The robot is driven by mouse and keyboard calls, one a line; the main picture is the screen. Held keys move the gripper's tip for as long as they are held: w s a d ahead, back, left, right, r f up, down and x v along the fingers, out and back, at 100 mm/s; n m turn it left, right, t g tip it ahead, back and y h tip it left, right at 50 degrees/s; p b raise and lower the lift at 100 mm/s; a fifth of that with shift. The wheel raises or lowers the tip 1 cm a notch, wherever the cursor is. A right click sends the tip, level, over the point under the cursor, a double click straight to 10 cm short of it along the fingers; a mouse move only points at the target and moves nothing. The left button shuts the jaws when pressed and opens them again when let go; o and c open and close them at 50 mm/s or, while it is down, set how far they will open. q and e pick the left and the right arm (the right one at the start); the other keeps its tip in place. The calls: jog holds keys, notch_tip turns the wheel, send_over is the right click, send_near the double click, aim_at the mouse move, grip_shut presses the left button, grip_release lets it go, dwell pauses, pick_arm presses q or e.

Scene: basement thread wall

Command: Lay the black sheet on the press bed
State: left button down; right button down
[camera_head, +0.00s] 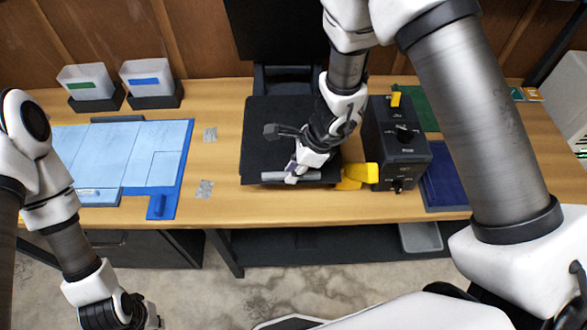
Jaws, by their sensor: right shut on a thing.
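A flat black square surface (264,142) lies at the middle of the table, in the place of the press bed. I cannot tell the black sheet and the bed apart there. A grey bar (308,176) runs along its front edge. My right gripper (293,171) reaches down over the black surface and is shut on the grey bar at its left part. The wrist hides part of the black surface on the right. My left gripper (130,318) hangs low at the bottom left, in front of the table and away from the black surface; its fingers are not clear.
A dark control box (397,150) with knobs and yellow parts stands right of the black surface. A blue board with light blue panels (152,153) lies at left. Two labelled bins (147,78) stand behind it. A black upright panel (270,30) rises at the back.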

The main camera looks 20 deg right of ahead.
jog(key=c, duration=1.2)
grip_release()
jog(key=shift+w+f, duration=0.1)
jog(key=shift+w, duration=0.05)
jog(key=shift+o, duration=0.3)
jog(key=p+v, duration=0.3)
jog(key=v, duration=0.9)
jog(key=shift+r, duration=0.3)
